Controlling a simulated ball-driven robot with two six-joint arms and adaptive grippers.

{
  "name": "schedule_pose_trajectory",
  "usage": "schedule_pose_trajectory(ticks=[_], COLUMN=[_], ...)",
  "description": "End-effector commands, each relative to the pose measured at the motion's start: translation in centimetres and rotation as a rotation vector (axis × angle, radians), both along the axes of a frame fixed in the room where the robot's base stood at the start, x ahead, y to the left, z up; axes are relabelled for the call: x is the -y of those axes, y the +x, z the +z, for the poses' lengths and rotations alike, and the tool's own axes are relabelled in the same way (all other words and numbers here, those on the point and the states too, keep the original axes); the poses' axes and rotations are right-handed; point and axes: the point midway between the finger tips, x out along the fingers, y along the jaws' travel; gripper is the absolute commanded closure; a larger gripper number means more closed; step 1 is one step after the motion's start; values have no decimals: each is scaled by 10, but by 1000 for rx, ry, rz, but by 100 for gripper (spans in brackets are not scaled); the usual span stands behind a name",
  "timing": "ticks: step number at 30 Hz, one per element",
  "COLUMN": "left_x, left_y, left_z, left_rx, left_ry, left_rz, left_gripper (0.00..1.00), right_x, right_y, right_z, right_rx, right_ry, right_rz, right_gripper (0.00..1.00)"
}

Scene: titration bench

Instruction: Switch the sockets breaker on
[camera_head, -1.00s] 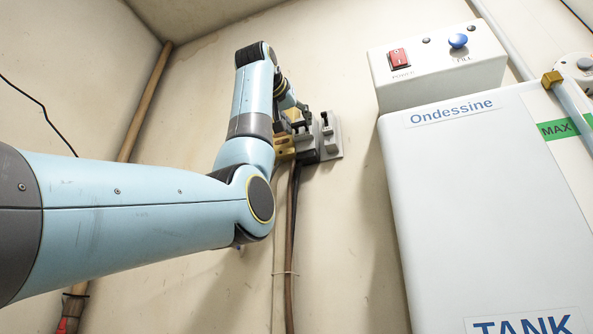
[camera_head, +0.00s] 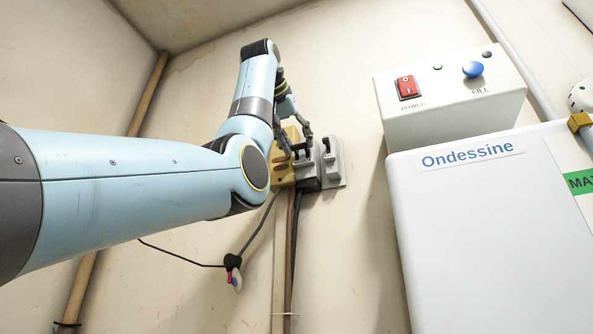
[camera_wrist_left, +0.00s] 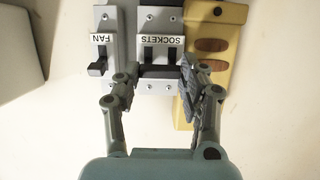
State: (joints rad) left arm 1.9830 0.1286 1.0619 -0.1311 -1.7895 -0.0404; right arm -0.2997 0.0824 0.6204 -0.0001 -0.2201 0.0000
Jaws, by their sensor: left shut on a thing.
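The sockets breaker (camera_head: 309,179) is a grey and dark switch unit on the wall, left of the fan breaker (camera_head: 333,163). In the left wrist view the sockets breaker (camera_wrist_left: 158,86) carries a SOCKETS label. Its black lever bar (camera_wrist_left: 157,72) lies at the near end of its slots, about level with the fan lever (camera_wrist_left: 97,69). My left gripper (camera_head: 301,145) is at the top of the sockets breaker. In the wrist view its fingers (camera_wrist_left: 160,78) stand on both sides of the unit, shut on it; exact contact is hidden. My right gripper is not in view.
Cables and conduit run down below. A white Ondessine tank (camera_head: 480,230) with a control box (camera_head: 450,108), bearing a red power switch (camera_head: 408,87) and blue button (camera_head: 473,69), stands at right.

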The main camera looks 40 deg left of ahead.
Motion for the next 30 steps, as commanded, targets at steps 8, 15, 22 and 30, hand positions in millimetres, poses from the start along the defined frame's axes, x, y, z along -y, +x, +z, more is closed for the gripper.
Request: schedule_pose_trajectory(ticks=[8,15,22,30], left_x=[0,0,1,12], left_y=[-1,0,-6,-47], left_z=[3,1,3,18], left_rx=[9,5,5,9], left_ry=[1,1,1,1], left_rz=[0,0,0,0], left_gripper=[52,35,35,35], right_x=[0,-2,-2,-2], right_y=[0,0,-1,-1], right_z=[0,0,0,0], right_rx=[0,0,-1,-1], right_ry=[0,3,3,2], right_rz=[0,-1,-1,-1], right_gripper=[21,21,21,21])
